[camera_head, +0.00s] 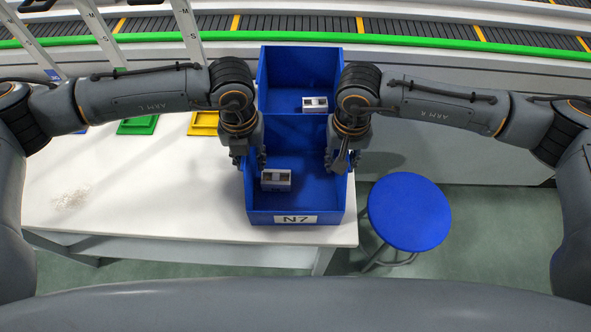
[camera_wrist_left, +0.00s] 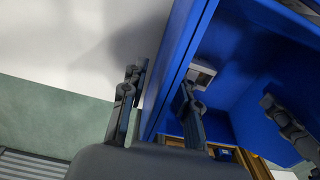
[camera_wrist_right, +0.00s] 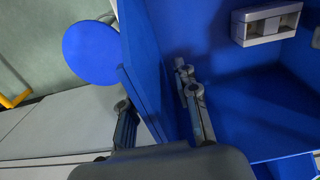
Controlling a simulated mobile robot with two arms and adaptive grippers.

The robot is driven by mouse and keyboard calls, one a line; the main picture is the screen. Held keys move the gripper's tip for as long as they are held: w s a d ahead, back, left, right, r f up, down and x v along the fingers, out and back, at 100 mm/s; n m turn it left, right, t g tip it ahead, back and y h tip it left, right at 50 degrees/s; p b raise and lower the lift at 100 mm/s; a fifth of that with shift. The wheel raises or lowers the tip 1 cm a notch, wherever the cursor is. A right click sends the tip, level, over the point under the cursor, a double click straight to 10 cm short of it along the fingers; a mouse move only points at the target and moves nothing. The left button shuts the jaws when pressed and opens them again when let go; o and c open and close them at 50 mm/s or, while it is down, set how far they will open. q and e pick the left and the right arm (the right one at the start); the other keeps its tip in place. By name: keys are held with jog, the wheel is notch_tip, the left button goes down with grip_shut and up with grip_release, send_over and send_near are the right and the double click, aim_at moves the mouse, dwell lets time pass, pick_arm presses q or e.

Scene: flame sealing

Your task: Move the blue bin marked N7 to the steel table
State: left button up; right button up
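The blue bin marked N7 (camera_head: 312,190) is at the right end of the white table, its label on the front wall. A small grey-white part (camera_head: 276,179) lies inside. My left gripper (camera_head: 248,160) is at the bin's left wall. In the left wrist view, its open fingers (camera_wrist_left: 160,95) stand on either side of that wall. My right gripper (camera_head: 341,160) is at the right wall. In the right wrist view, its open fingers (camera_wrist_right: 158,100) straddle that wall, with a visible gap. I cannot tell which surface is the steel table.
A second blue bin (camera_head: 290,75) with a similar part stands directly behind. Green (camera_head: 138,126) and yellow (camera_head: 203,124) trays lie farther left on the white table (camera_head: 150,190). A blue stool (camera_head: 409,212) stands to the right. A conveyor (camera_head: 450,40) runs along the back.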

pick_arm(q)
grip_shut()
pick_arm(e)
grip_shut()
pick_arm(q)
jog(key=shift+r, duration=0.15)
pick_arm(e)
jog(key=shift+r, duration=0.15)
